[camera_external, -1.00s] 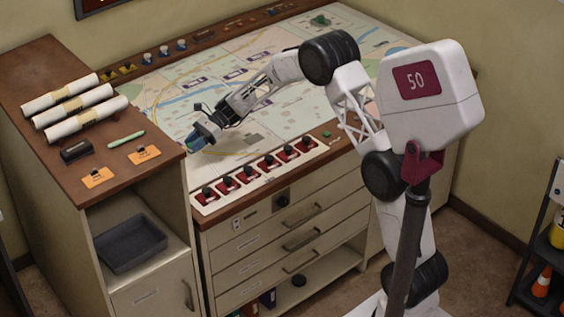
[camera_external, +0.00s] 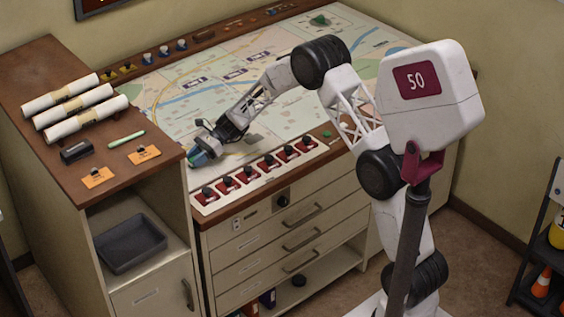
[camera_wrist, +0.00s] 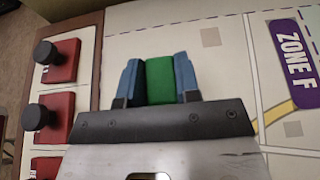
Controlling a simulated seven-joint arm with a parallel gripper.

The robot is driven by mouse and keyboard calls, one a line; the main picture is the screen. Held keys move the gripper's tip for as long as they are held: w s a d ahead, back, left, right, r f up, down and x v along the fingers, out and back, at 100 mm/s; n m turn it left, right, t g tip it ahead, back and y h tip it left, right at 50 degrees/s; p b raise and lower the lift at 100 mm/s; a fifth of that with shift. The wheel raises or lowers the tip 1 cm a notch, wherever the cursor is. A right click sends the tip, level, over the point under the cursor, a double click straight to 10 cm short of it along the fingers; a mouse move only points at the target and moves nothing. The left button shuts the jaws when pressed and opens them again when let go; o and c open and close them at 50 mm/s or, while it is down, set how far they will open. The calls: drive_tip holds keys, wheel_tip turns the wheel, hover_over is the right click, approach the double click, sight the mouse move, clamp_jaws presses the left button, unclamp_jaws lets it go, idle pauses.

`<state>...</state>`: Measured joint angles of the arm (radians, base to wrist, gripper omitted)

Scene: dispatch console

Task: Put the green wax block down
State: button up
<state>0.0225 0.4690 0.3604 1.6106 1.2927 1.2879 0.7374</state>
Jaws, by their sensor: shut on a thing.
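The green wax block (camera_wrist: 160,80) sits between the two blue fingertips of my gripper (camera_wrist: 159,82) in the wrist view, and the gripper is shut on it. In the external view my gripper (camera_external: 199,157) is low over the left front part of the map table (camera_external: 235,95), near the row of red switches. The block is mostly hidden by the fingers there. I cannot tell whether the block touches the map.
Red switches with black knobs (camera_wrist: 62,62) line the table's front edge, left of the gripper in the wrist view. A taller wooden cabinet (camera_external: 50,140) stands at the left with paper rolls (camera_external: 80,120) on top. Most of the map is clear.

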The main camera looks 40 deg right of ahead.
drive_tip(key=shift+f, duration=0.45)
drive_tip(key=o, duration=0.9)
drive_tip(key=shift+f, duration=0.1)
drive_tip(key=v, duration=1.2)
idle(0.3)
